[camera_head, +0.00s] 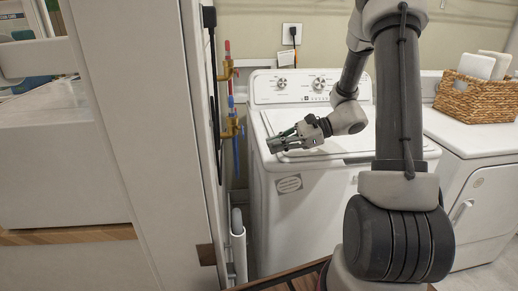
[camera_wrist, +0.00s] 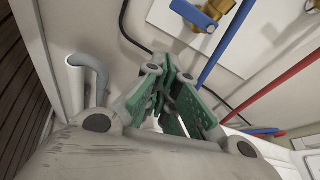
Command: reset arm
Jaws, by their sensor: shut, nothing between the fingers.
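My gripper (camera_head: 276,145) is shut and empty, pointing left above the front left part of the white washing machine's (camera_head: 312,208) top. My arm reaches over the machine from the right side of the head view. In the wrist view the green-padded fingers of my gripper (camera_wrist: 163,85) are together with nothing between them. The machine's lid is shut, and part of it is hidden behind my arm.
A tall white cabinet side (camera_head: 150,140) stands left of the machine. Brass valves (camera_head: 230,126) with red and blue pipes are on the wall between them. A second white appliance (camera_head: 480,205) stands right, with a wicker basket (camera_head: 475,98) on top.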

